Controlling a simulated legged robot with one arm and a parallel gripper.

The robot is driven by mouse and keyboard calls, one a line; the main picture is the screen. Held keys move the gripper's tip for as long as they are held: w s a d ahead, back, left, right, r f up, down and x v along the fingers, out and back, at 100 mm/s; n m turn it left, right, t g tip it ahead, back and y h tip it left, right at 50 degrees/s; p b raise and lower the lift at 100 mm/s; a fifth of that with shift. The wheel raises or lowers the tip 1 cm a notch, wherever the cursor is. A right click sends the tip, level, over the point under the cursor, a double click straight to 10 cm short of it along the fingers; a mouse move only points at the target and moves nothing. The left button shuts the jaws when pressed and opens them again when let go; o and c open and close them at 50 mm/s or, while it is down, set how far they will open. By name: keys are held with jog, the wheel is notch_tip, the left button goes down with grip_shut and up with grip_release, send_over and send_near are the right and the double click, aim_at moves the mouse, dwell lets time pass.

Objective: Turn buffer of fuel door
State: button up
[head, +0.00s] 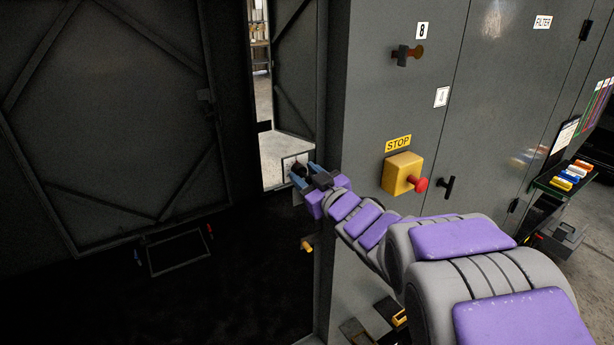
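My gripper (308,175) is at the end of my purple and grey arm, near the middle of the view, at the edge of the dark opening in the enclosure. Its two blue-grey fingers look spread apart, with a gap between the tips. A small pale plate (294,160) with a dark part on it shows just beyond the fingertips. I cannot tell whether the fingers touch it. I cannot clearly make out which part is the fuel door's buffer; the gripper may hide it.
A yellow stop box (402,173) with a red button and a black handle (448,187) stick out of the grey cabinet beside my arm. A knob (407,54) is higher up. A large dark door (110,110) stands left. A tool rack (570,176) is at right.

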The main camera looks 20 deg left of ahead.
jog(key=shift+a+f, duration=0.1)
jog(key=shift+a, duration=0.25)
jog(key=shift+c, duration=1.4)
grip_shut()
